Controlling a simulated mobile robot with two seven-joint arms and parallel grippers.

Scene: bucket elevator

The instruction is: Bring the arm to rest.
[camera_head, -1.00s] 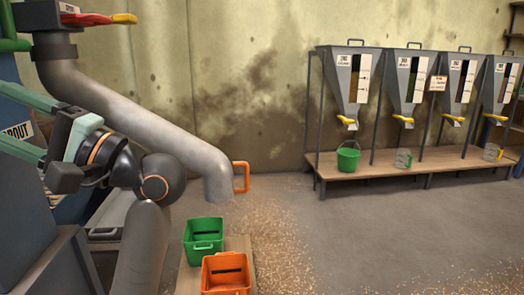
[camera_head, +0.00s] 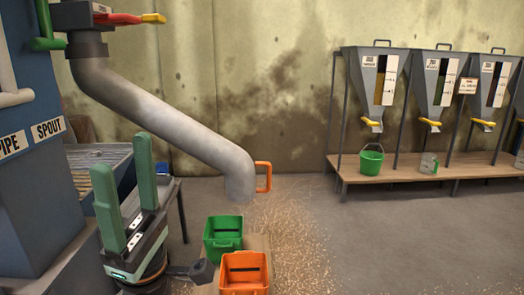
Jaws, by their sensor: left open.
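My left gripper (camera_head: 127,207) is at the lower left of the head view, its two green fingers pointing up and standing apart with nothing between them. It is in front of the metal tray bench and left of the bins. My wrist below it is partly cut off by the lower edge of the picture. My right gripper is not in view.
A grey spout pipe (camera_head: 170,117) with an orange handle (camera_head: 264,177) slopes down above a green bin (camera_head: 223,238) and an orange bin (camera_head: 244,272). Scattered grain lies on the floor beside them. Hoppers (camera_head: 380,85) and a green bucket (camera_head: 371,160) stand at the right.

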